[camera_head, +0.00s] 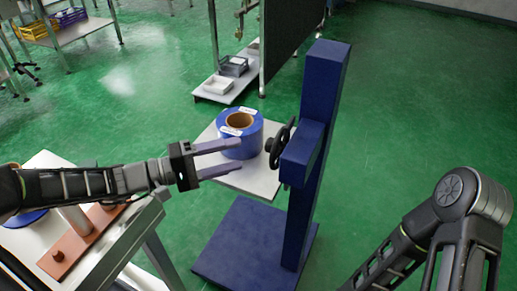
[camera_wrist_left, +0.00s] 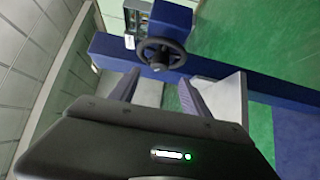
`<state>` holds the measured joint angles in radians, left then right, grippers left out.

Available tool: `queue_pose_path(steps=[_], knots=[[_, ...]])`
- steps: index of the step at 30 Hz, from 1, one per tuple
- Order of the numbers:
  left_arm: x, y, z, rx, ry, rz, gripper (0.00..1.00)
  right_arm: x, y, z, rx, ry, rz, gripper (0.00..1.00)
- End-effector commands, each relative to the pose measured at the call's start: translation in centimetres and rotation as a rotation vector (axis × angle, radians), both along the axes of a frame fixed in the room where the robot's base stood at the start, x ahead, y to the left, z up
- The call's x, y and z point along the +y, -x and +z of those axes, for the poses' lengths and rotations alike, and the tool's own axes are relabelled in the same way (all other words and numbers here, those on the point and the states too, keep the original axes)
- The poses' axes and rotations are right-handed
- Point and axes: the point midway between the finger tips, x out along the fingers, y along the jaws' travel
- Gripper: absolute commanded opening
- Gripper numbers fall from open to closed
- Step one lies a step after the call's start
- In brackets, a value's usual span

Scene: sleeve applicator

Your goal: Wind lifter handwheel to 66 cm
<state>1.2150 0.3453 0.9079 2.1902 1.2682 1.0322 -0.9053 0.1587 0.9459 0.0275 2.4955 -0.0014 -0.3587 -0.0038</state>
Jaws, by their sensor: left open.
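The lifter is a blue column (camera_head: 317,130) on a flat blue base (camera_head: 243,245), with a pale platform (camera_head: 262,184). A blue roll (camera_head: 240,146) with a brown core sits on the platform. The dark handwheel (camera_head: 277,143) is on the column's left side, seen nearly edge-on. In the left wrist view the handwheel (camera_wrist_left: 162,53) faces the camera, beyond the fingertips. My left gripper (camera_head: 238,157) is open and empty, pointing right, left of the handwheel and apart from it. The fingers overlap the roll in the head view; contact cannot be told. My right gripper is out of view.
A bench (camera_head: 140,221) with a brown-red fixture (camera_head: 82,243) stands at the lower left, under my left arm. A low cart (camera_head: 213,98) with trays and a dark panel (camera_head: 286,38) stand behind. The green floor right of the column is clear.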

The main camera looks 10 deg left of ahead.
Motion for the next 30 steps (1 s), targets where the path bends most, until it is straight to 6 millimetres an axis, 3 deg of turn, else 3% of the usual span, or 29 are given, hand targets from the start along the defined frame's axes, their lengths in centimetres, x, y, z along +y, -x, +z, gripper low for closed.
queue_pose_path(steps=[5,18,28,30], knots=[[-1.1,-0.6,-0.1,0.0,0.001,-0.002,0.55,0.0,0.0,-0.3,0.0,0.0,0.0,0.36],[-6.5,-3.3,-0.1,0.0,0.001,-0.003,0.55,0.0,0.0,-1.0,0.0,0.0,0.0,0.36],[-6.9,-3.5,-0.1,0.0,-0.001,0.0,0.55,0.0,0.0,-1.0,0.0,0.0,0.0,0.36],[-6.9,-3.5,-0.1,0.0,-0.001,0.0,0.51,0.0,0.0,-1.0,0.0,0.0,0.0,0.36]])
